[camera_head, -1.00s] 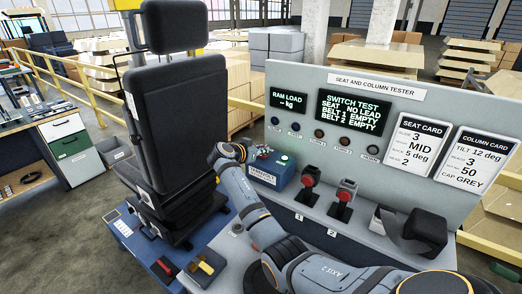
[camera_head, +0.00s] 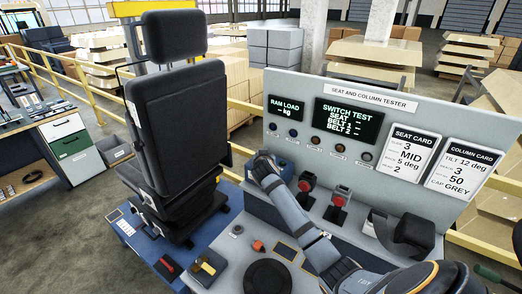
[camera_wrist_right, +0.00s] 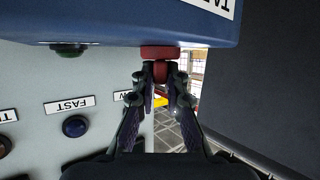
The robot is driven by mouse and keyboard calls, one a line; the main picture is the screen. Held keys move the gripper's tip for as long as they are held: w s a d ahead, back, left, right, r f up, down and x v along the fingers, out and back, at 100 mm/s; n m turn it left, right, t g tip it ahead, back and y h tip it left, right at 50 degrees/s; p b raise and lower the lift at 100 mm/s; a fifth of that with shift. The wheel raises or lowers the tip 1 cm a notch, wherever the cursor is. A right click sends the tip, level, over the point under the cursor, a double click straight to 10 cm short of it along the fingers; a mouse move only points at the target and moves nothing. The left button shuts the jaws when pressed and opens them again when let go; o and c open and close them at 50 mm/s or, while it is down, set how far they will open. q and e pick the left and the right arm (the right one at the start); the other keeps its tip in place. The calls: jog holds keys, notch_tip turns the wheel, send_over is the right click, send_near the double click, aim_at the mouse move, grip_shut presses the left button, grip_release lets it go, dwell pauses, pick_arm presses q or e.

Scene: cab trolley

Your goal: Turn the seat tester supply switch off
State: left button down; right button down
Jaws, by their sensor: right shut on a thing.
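The seat tester's blue supply box (camera_head: 287,168) stands at the foot of the panel and is partly hidden behind my right arm. In the right wrist view, which is upside down, the blue box (camera_wrist_right: 90,22) fills the top, with a red knob (camera_wrist_right: 160,53) on its edge. My right gripper (camera_wrist_right: 161,72) is shut on the red knob. In the head view my right wrist covers the gripper's fingers. The text display (camera_head: 347,120) reads "SWITCH TEST" with dashes for seat and both belts. My left gripper is not in view.
Two red-topped devices (camera_head: 306,182) stand on the bench right of the box. A black seat (camera_head: 178,120) stands close on the left. The grey panel (camera_head: 455,115) rises behind. A black item (camera_head: 412,232) rests at the bench's right.

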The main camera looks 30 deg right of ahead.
jog(key=shift+s+d+r+n+t+y+p, duration=0.15)
jog(key=shift+n+t+y+p, duration=0.1)
jog(key=shift+n+y+p, duration=0.2)
jog(key=shift+w+d+r+n+t+y+p, duration=0.15)
jog(key=shift+n+t+y+p, duration=0.15)
jog(key=shift+n+y, duration=0.25)
jog(key=shift+s+n+y, duration=0.1)
jog(key=shift+n+y, duration=0.4)
jog(key=shift+f+n+t+y, duration=0.25)
jog(key=shift+n+y, duration=0.15)
jog(key=shift+y, duration=0.1)
jog(key=shift+d+n+y, duration=0.1)
jog(key=shift+n+y, duration=0.3)
jog(key=shift+y, duration=0.2)
jog(key=n+y+b, duration=0.1)
jog(key=b, duration=0.2)
jog(key=n+y+b, duration=0.1)
jog(key=y+b, duration=0.1)
jog(key=b, duration=0.1)
jog(key=n+y+b, duration=0.1)
jog(key=n+b, duration=0.1)
jog(key=b, duration=0.1)
jog(key=shift+d+f+y, duration=0.2)
jog(key=shift+f+y, duration=0.05)
jog(key=shift+y, duration=0.15)
jog(key=shift+r+n+y+b, duration=0.15)
jog(key=shift+n+y+b, duration=0.2)
jog(key=shift+b, duration=0.35)
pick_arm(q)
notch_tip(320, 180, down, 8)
